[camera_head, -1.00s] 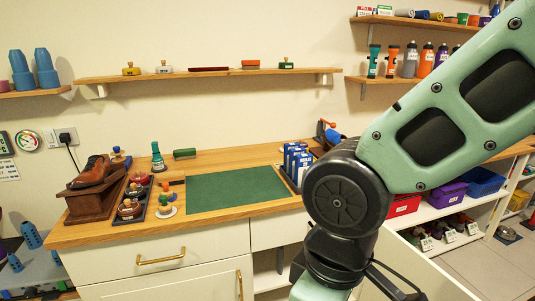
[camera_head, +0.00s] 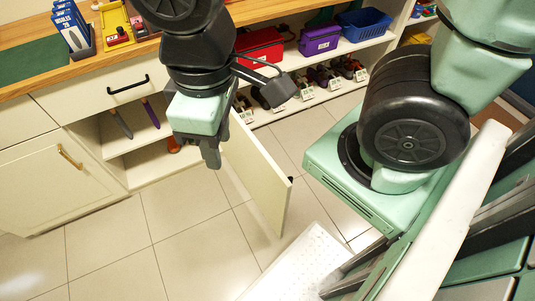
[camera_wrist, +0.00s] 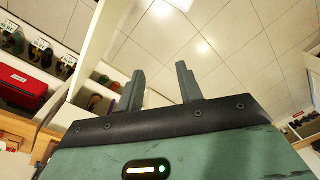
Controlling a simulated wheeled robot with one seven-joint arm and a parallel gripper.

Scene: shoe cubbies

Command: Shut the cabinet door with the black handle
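The cream cabinet door (camera_head: 262,185) stands swung wide open in the head view, hinged at the right side of its opening. A small part of its black handle (camera_head: 290,180) shows at the free edge, on the outer side; the rest is hidden. My gripper (camera_head: 210,155) points down, to the left of the door near its hinge end, overlapping the cabinet opening in the picture. Whether it touches the door cannot be told. In the wrist view my gripper (camera_wrist: 161,85) has its two fingers apart with nothing between them. A pale panel beside them, seemingly the door, shows at left (camera_wrist: 98,38).
A drawer with a black handle (camera_head: 128,85) is shut above the open cabinet (camera_head: 130,135). A shut door with a brass handle (camera_head: 70,157) is at left. Shelves with shoes (camera_head: 320,77) and bins stand at right. The tiled floor (camera_head: 150,240) in front is clear.

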